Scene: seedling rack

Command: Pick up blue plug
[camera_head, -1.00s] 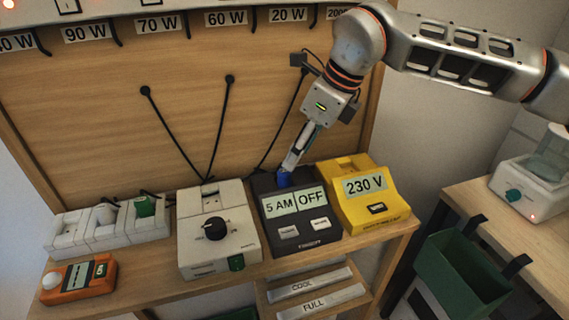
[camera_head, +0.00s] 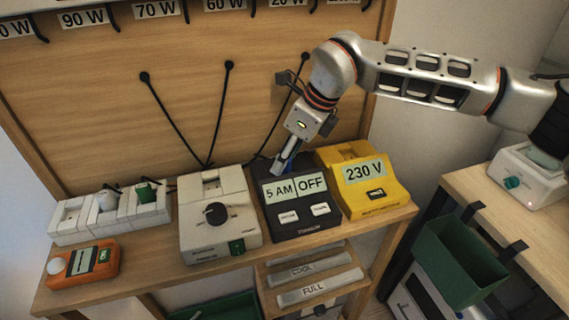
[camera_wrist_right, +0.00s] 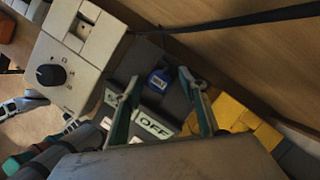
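The blue plug (camera_wrist_right: 158,80) sits on the back part of the dark timer box (camera_wrist_right: 178,98) in the right wrist view. My right gripper (camera_wrist_right: 158,76) is open, with one finger on each side of the plug in that view and a gap to each. I cannot tell how far the fingertips are above it. In the head view my right gripper (camera_head: 283,164) points down at the back of the timer box (camera_head: 305,231), which reads "5 AM OFF". The plug is hidden behind the fingers there. I cannot make out my left gripper.
A white dial box (camera_head: 222,245) stands left of the timer and a yellow 230 V box (camera_head: 388,207) right of it. A white socket strip (camera_head: 75,215) with a green plug (camera_head: 145,192) and an orange device (camera_head: 82,265) are further left. Black cables hang on the wooden back panel (camera_head: 110,120).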

